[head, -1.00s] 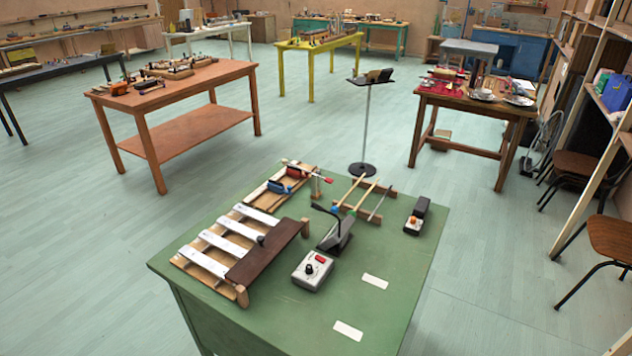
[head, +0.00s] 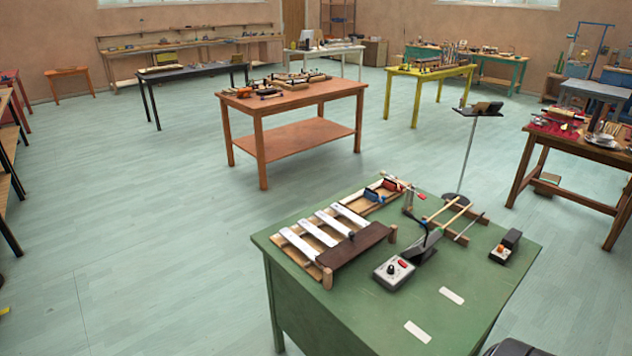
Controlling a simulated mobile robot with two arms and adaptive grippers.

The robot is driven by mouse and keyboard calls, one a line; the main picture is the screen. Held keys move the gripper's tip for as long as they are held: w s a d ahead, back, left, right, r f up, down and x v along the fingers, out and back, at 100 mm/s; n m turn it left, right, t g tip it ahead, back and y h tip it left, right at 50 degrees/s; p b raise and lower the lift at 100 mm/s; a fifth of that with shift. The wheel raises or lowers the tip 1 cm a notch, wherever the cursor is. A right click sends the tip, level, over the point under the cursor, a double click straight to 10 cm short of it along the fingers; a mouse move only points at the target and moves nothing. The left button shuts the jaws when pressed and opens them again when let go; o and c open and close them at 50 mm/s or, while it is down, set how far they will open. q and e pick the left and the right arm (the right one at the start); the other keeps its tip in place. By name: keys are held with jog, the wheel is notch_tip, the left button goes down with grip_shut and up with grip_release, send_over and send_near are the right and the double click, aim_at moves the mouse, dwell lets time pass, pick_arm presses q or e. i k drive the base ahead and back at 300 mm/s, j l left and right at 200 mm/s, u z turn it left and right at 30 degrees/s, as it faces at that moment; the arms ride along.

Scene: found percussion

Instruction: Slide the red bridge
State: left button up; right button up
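The red bridge (head: 391,184) is a small red block near the far end of a wooden board on the green table (head: 448,320). A blue block (head: 373,195) sits on the same board, just left of and nearer than the red one. Both are small from here, and strings or fine details cannot be made out. Neither of my grippers is in view.
White bars (head: 318,231) and a brown wooden cover (head: 354,246) lie in front of the board. A grey box with knobs (head: 394,272), wooden sticks (head: 446,210) and a black box (head: 505,246) are to the right. Open floor (head: 150,250) lies left.

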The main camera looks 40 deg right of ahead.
aim_at(390, 184)
jog(key=k+l+u, duration=0.2)
jog(key=l, duration=0.25)
jog(key=k+l+u, duration=0.25)
jog(key=l, duration=0.2)
jog(key=k+l+u, duration=0.2)
jog(key=l, duration=0.25)
jog(key=k+l+u, duration=0.25)
jog(key=l, duration=0.15)
jog(key=i, duration=0.1)
